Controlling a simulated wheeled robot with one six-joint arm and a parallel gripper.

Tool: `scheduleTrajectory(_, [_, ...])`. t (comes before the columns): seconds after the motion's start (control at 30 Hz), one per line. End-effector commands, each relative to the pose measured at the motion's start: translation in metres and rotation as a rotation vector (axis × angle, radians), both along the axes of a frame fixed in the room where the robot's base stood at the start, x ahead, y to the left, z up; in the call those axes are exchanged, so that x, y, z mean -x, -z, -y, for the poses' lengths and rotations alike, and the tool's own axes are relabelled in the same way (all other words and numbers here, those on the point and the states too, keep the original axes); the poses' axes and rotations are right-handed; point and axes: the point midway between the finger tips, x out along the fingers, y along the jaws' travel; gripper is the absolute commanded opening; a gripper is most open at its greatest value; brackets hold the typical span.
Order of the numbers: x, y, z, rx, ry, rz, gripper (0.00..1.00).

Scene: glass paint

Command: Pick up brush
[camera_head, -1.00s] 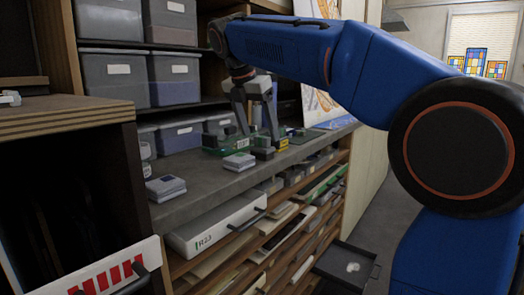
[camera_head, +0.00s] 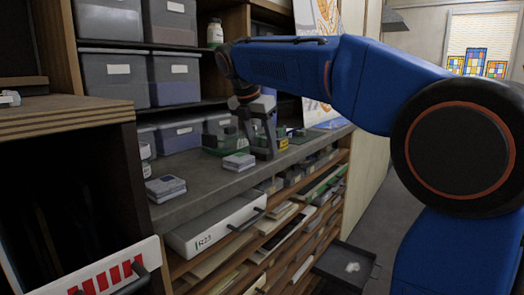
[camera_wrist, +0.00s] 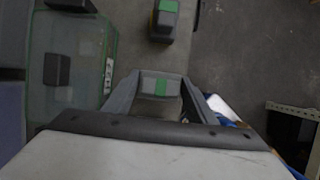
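My gripper (camera_head: 258,145) is low over the grey counter, pointing down, with its fingers apart. No brush can be made out clearly in either view. A second small dark block with green and yellow parts (camera_wrist: 164,20) lies just beyond; in the head view it (camera_head: 283,143) is right of the fingers.
A translucent green box (camera_wrist: 85,55) stands left of my gripper. Stacked grey cases (camera_head: 239,161) and another stack (camera_head: 165,187) lie along the counter (camera_head: 205,192). Grey bins (camera_head: 113,80) fill the shelves. An open dark drawer (camera_head: 345,265) juts out below.

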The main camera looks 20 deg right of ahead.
Motion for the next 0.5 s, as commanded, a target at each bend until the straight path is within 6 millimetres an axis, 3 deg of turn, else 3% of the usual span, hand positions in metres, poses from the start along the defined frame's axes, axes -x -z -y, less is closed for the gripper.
scheduleTrajectory(0.27, [0.000,-0.002,0.000,0.000,0.000,0.000,0.28])
scheduleTrajectory(0.5, [-0.001,-0.031,0.000,-0.001,0.001,0.003,0.28])
